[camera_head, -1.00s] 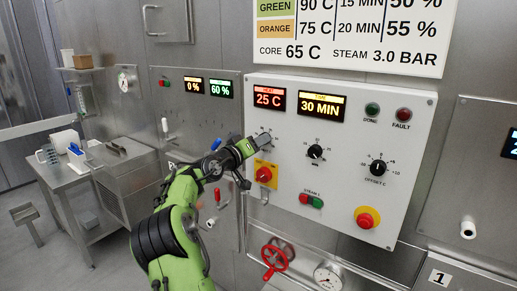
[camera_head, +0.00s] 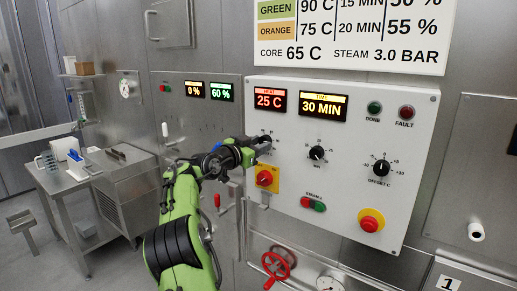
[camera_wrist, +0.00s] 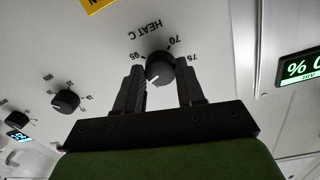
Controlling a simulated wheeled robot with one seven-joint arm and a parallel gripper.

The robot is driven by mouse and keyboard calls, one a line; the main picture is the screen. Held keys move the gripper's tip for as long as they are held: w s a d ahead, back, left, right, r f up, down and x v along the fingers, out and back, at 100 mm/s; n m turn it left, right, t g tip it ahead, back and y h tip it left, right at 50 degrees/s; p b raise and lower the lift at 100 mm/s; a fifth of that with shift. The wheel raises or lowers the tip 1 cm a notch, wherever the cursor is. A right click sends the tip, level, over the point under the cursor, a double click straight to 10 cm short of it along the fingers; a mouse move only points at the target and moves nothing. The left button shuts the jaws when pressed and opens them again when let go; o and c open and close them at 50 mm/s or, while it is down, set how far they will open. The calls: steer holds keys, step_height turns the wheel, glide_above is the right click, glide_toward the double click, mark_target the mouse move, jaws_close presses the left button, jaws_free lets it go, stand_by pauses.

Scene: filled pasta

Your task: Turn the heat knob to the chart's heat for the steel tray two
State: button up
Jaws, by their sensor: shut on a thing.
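The heat display (camera_head: 270,99) reads 25 C. The wall chart (camera_head: 350,35) shows green 90 C and orange 75 C; its top is cut off. I cannot make out a steel tray two.
The time knob (camera_head: 316,153) and offset knob (camera_head: 381,167) are to the right. A red switch on a yellow plate (camera_head: 264,178) is just below my gripper. A red stop button (camera_head: 370,221) and red valve wheel (camera_head: 277,264) are lower.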

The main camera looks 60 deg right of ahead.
steer(key=shift+f+m, duration=0.2)
steer(key=shift+m, duration=0.9)
steer(key=o, duration=1)
steer(key=shift+r, duration=0.15)
steer(key=shift+o, duration=0.2)
steer(key=shift+w, duration=0.1)
steer(key=b+v, duration=0.1)
steer(key=v, duration=1.4)
steer(key=shift+a, duration=0.4)
